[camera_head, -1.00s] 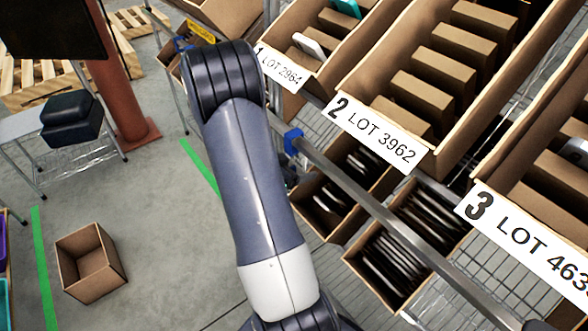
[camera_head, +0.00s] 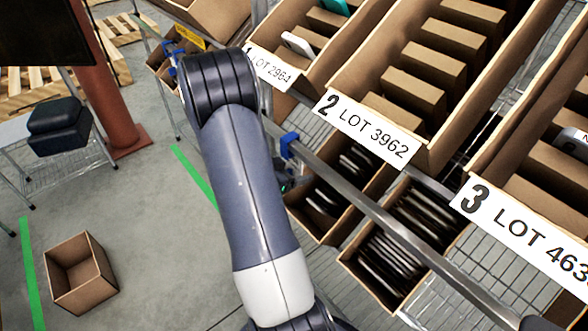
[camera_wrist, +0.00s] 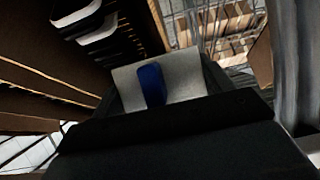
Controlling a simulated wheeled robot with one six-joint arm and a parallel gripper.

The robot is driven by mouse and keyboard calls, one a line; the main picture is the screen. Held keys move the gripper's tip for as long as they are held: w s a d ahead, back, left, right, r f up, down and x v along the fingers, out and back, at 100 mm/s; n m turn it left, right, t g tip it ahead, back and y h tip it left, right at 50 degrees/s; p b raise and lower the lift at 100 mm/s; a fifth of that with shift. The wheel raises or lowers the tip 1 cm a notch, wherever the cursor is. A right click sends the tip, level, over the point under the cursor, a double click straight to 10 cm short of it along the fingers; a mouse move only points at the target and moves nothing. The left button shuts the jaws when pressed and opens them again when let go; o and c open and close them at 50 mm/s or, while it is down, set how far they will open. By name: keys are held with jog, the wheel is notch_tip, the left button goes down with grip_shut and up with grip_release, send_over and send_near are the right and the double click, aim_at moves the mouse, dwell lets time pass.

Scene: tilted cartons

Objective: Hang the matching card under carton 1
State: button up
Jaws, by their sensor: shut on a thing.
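Carton 1 (camera_head: 325,72) is a tilted cardboard carton at the top middle of the head view. Its front label (camera_head: 272,70) reads "1 LOT 2964", partly hidden by my arm. In the wrist view, my gripper (camera_wrist: 165,112) is a dark shape across the bottom, shut on a pale card (camera_wrist: 190,76). Any print on the card cannot be read. A blue piece (camera_wrist: 152,84) shows in front of the card; I cannot tell whether it is a clip.
Cartons 2 (camera_head: 425,163) and 3 (camera_head: 470,170) stand to the right. A metal rail (camera_head: 350,195) with a blue clip (camera_head: 290,143) runs below them, above lower boxes of dark items (camera_head: 400,260). An empty box (camera_head: 82,272) stands on open floor at left.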

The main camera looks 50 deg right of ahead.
jog(key=o, duration=1.2)
jog(key=shift+o, duration=0.2)
jog(key=shift+a, duration=0.1)
jog(key=v, duration=1)
jog(key=shift+a+r+p, duration=0.15)
jog(key=shift+a+p, duration=0.1)
jog(key=shift+p, duration=0.1)
jog(key=shift+w, duration=0.1)
jog(key=x, duration=1)
jog(key=shift+d+b, duration=0.15)
jog(key=shift+b, duration=0.2)
jog(key=shift+d, duration=0.3)
jog(key=shift+a+r+p, duration=0.1)
jog(key=shift+r+p, duration=0.25)
